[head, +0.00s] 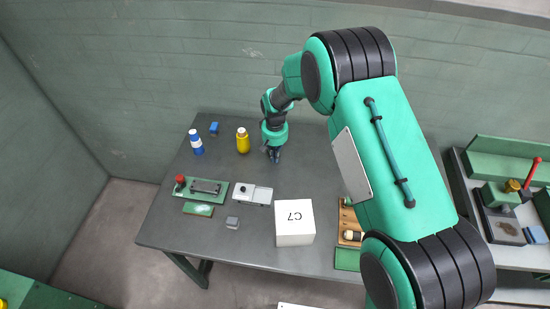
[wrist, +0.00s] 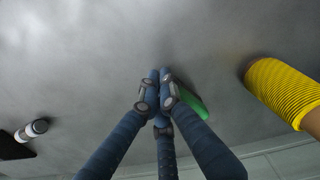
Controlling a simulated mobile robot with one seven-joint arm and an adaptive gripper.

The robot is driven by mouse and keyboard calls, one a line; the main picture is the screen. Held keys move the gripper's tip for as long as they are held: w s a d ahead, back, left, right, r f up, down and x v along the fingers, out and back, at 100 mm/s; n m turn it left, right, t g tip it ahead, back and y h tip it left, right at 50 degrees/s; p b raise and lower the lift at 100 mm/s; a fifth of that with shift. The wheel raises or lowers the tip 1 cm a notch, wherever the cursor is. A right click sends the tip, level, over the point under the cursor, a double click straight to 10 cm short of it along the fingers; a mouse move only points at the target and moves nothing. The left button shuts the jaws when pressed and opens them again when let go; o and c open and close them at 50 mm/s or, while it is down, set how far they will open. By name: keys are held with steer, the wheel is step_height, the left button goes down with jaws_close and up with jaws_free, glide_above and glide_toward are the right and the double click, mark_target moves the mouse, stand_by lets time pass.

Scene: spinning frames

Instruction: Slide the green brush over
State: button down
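A green piece, likely the brush (wrist: 193,102), lies on the table just beyond my right-hand finger in the wrist view. Part of it is hidden by that finger. It is not visible in the head view, where my gripper and arm may cover it. My gripper (head: 273,158) is low over the back of the grey table (head: 170,222), right of the yellow bottle. In the wrist view my gripper (wrist: 160,76) has its blue fingers together at the tips, with nothing seen between them. I cannot tell whether a finger touches the green piece.
A yellow bottle (head: 243,141) stands close by and shows large in the wrist view (wrist: 280,90). A white box (head: 294,224) stands in front. A black-and-white cylinder (wrist: 33,129) is at the wrist view's left.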

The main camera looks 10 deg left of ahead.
steer(key=shift+s, duration=0.15)
steer(key=shift+s+d, duration=0.3)
steer(key=shift+s, duration=0.25)
steer(key=shift+s+d, duration=0.2)
steer(key=shift+s, duration=0.3)
steer(key=shift+s+d, duration=0.2)
steer(key=shift+s, duration=0.25)
step_height(320, 180, up, 10)
steer(key=shift+s+p, duration=0.15)
steer(key=shift+p, duration=0.25)
steer(key=shift+d, duration=0.1)
